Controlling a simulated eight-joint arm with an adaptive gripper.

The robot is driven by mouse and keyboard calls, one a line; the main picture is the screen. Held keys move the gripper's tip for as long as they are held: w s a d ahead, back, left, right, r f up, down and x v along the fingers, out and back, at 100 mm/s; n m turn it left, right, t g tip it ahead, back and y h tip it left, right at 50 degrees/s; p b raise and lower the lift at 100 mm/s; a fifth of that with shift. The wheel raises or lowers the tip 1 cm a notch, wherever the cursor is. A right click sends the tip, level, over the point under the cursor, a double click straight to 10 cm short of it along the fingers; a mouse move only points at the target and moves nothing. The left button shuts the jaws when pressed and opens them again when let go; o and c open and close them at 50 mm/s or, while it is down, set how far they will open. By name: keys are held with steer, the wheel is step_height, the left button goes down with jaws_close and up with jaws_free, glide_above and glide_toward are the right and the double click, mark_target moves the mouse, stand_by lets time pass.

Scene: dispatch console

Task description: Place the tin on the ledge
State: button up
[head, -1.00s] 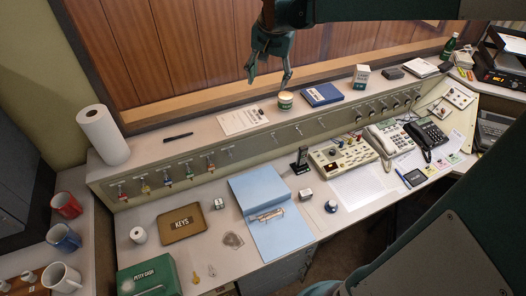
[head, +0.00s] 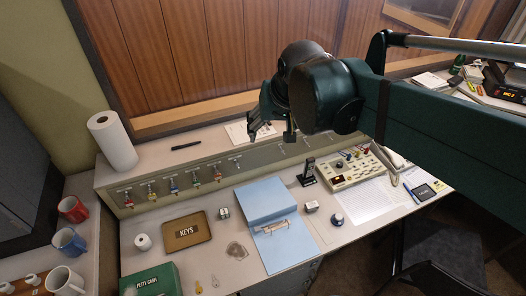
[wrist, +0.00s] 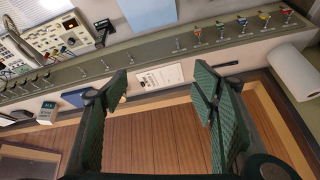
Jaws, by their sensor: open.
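The tin is not visible in either current view; my arm and gripper cover the part of the ledge where it stood a second ago. The ledge (head: 150,161) is the pale raised shelf along the back of the console. My gripper (head: 270,137) is above the ledge near the white printed sheet (head: 240,133). In the wrist view my gripper (wrist: 161,80) has its fingers spread wide, with nothing held between them. The printed sheet also shows there beyond the gap (wrist: 160,77).
A paper roll (head: 113,142) and a dark pen (head: 186,146) are on the ledge's left part. In the wrist view, a blue book (wrist: 74,97) and a small box (wrist: 46,112) are beside the left finger. Key hooks line the panel below.

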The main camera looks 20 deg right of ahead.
steer(key=s+a+f+n+t, duration=0.1)
steer(key=s+a+f+n, duration=0.2)
steer(key=s, duration=0.6)
step_height(320, 180, down, 2)
steer(key=shift+a+t, duration=0.3)
